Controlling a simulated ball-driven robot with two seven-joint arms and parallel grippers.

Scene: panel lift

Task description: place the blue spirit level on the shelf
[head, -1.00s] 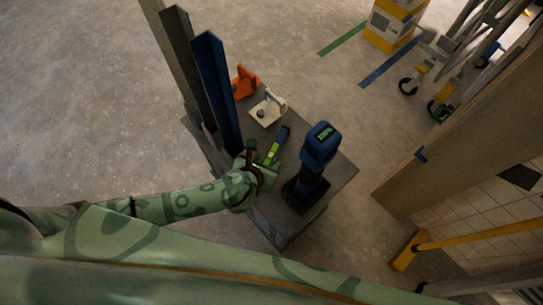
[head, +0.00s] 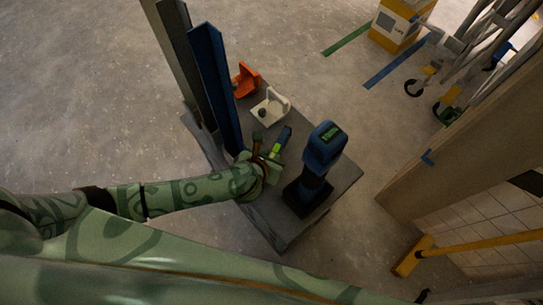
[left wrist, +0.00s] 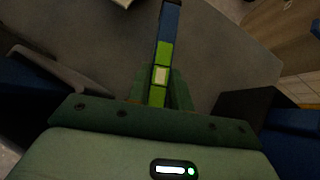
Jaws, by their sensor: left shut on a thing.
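The blue spirit level (head: 287,133) with bright green parts lies at or just over the grey worktop (head: 334,192), between the white bracket and the drill. I cannot tell whether it touches the top. My left gripper (head: 267,152) is shut on its near end. In the left wrist view the level (left wrist: 170,24) points away between the fingers (left wrist: 160,92), and its near end is hidden by the gripper body. My right gripper is not in view. I cannot make out a shelf for certain.
A blue and black drill (head: 322,150) stands close right of the level. A white bracket (head: 272,107) and an orange bracket (head: 246,80) lie beyond it. Tall blue (head: 214,85) and grey (head: 175,45) profiles rise at the left. A wooden panel (head: 450,130) stands at the right.

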